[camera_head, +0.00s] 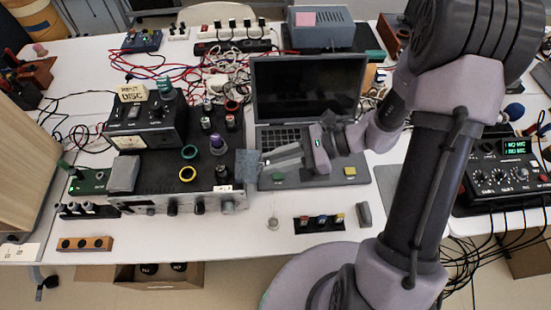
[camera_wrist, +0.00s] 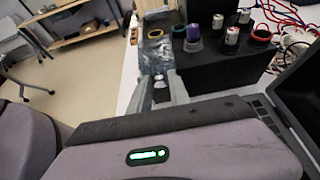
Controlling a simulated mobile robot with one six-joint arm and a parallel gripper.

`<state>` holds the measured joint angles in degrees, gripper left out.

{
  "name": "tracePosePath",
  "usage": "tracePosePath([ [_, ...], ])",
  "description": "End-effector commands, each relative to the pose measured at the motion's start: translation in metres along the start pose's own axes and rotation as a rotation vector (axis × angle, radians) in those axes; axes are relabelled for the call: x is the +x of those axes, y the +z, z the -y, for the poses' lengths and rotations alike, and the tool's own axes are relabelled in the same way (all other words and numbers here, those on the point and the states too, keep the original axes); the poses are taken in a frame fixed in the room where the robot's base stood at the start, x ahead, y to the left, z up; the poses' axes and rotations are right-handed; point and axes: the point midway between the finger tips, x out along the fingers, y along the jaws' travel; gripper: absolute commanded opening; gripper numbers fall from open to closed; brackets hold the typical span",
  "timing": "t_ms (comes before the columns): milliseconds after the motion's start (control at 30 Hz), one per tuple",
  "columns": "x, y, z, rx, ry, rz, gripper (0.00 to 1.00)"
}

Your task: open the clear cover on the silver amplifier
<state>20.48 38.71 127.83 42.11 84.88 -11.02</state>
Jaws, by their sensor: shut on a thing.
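The silver amplifier (camera_head: 140,207) stands at the front left of the white table, with a dark top and a silver, knobbed front panel. Its dark body also shows in the wrist view (camera_wrist: 205,72). A greyish see-through plate, which looks like the clear cover (camera_head: 248,163), is at the amplifier's right end. It stands up ahead of my fingers in the wrist view (camera_wrist: 156,52). My gripper (camera_head: 268,160) reaches in from the right and is shut on the cover's near edge. The exact contact and the cover's hinge are hard to make out.
Batteries and coloured rings, including a yellow ring (camera_head: 187,174), sit on the amplifier. An open laptop (camera_head: 305,90) stands just behind my gripper. A black box with coloured connectors (camera_head: 319,223) lies at the front edge. Tangled cables cover the back.

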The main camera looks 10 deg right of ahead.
Motion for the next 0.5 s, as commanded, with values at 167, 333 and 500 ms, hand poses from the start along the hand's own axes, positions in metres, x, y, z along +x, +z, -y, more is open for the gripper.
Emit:
tracePosePath([
  [167, -0.001, 0.023, -0.001, -0.006, 0.004, -0.131, 0.0],
  [333, 0.002, 0.022, 0.0, -0.002, 0.0, -0.179, 0.0],
  [500, 0.003, 0.021, 0.0, -0.001, 0.0, -0.178, 0.0],
])
